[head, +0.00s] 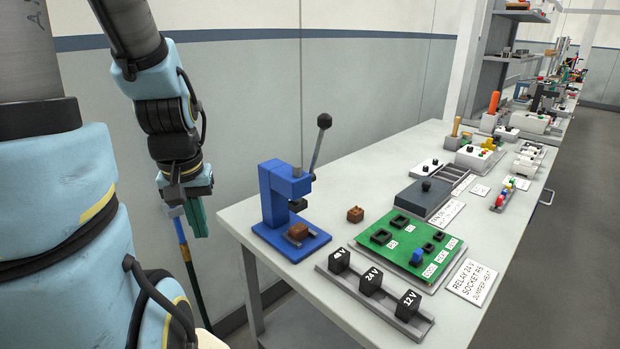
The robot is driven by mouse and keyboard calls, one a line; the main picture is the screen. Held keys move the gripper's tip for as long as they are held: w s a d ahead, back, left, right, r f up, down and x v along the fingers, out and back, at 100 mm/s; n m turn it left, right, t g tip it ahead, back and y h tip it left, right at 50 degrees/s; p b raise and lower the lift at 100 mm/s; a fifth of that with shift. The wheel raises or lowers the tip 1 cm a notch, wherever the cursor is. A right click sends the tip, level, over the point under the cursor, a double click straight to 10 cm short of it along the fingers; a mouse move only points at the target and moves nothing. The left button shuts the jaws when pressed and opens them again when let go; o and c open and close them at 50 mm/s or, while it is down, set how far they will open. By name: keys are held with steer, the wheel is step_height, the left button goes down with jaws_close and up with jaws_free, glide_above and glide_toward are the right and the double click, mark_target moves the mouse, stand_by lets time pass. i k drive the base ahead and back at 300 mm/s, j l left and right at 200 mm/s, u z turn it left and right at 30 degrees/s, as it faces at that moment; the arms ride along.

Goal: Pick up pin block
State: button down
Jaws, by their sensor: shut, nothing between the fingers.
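A small brown block with little bumps on top (355,214) sits on the bare table between the blue press and the green board; it looks like the pin block. Another brown block (298,231) lies on the base of the blue lever press (275,196), below its ram. I cannot tell for certain which of the two is the pin block. My gripper (197,222) hangs off the table's left edge, left of the press, with its teal fingers pointing down. It is shut and empty, well apart from both blocks.
A green board (408,246) with black sockets and a blue part lies right of the loose block. In front, a grey rail (345,281) holds black blocks labelled 5V, 24V and 12V. A dark grey box (424,197) stands behind. The press's lever rises high.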

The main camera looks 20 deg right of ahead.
mark_target(298, 231)
steer(key=k+j+u, duration=0.1)
steer(key=j+u, duration=0.15)
steer(key=j, duration=0.4)
steer(key=k+j+u, duration=0.1)
steer(key=j+u, duration=0.15)
steer(key=j, duration=0.35)
